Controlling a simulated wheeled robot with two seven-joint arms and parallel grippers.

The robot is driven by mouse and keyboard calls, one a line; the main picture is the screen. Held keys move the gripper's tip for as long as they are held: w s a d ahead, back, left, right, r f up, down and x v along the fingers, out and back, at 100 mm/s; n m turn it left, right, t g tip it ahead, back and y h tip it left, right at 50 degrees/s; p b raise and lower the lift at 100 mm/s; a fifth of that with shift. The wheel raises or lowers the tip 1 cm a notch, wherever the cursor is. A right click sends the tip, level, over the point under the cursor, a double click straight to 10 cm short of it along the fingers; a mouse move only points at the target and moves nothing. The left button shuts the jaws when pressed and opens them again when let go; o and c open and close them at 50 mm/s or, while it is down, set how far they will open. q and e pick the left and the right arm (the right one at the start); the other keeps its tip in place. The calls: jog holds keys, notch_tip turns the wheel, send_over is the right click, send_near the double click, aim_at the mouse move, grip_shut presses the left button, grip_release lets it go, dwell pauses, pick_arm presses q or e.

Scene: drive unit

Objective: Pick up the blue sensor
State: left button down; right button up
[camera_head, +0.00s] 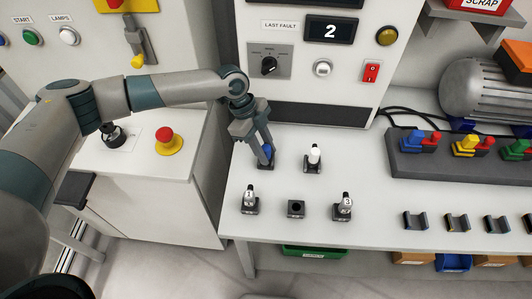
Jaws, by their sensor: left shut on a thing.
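The blue sensor (267,151) stands at the back left of the white bench, by a small dark holder (264,165). My left gripper (263,152) reaches down over it from the left and is shut on it. The fingers cover much of the sensor, so only a bit of blue shows between them. I cannot tell whether its lower end is still in the holder. My right gripper is out of view.
A white-topped sensor (314,155) stands close to the right. Sensors marked 1 (250,198) and 3 (345,203) flank an empty dark holder (296,208) in front. A control panel (315,55) rises behind. A grey rack (440,160) with coloured connectors lies at right.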

pick_arm(q)
jog(key=shift+r+b, duration=0.7)
jog(key=shift+r, duration=0.1)
jog(key=shift+d+r+b, duration=0.2)
jog(key=shift+r+b, duration=0.6)
jog(key=shift+r, duration=0.4)
jog(key=s+d+r+b, duration=0.4)
jog(key=d+r, duration=0.3)
jog(key=d, duration=0.3)
jog(key=shift+s, duration=0.6)
jog(key=s+p, duration=0.4)
jog(key=s, duration=0.6)
jog(key=shift+a, duration=0.45)
jog(key=shift+w+f, duration=0.1)
